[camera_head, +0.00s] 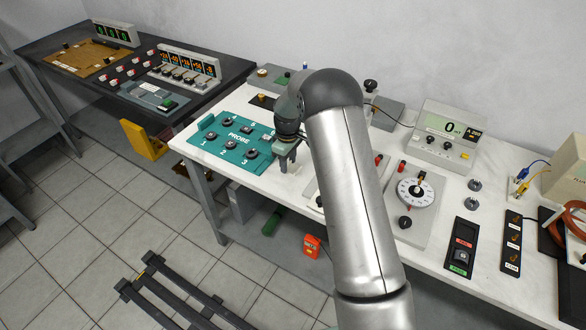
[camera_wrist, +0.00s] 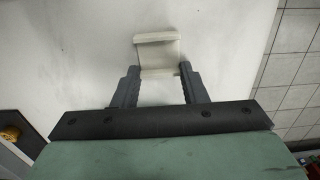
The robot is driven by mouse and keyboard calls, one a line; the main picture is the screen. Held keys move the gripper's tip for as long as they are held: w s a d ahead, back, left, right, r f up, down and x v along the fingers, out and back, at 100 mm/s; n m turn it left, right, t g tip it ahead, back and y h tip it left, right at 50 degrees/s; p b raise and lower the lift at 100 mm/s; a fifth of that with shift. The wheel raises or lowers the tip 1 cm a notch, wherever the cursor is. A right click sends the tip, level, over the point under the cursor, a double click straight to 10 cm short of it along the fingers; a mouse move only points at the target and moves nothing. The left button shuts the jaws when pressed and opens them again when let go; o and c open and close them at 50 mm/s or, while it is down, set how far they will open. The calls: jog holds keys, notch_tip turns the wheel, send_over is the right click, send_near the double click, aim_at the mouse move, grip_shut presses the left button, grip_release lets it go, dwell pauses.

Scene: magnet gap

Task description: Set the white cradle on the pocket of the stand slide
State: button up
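The white cradle (camera_wrist: 158,54) is a small pale channel-shaped piece with a raised lip at its far end. In the wrist view it sits between the fingertips of my gripper (camera_wrist: 160,72), with no clear gap on either side, so the gripper looks shut on it. In the head view my gripper (camera_head: 287,158) points down over the white bench, just right of the teal probe mat. The cradle cannot be made out there. Whether it touches the bench top is unclear. The stand slide and its pocket cannot be picked out; my arm hides the middle of the bench.
The teal probe mat (camera_head: 215,138) holds several dark round pieces. A plate with a white dial (camera_head: 417,192) and a meter (camera_head: 447,133) stand to the right of my arm. The bench's front edge is close to my gripper. A dark table (camera_head: 70,75) stands at the left.

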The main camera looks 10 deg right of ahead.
jog(key=shift+c, duration=0.6)
jog(key=shift+r, duration=0.15)
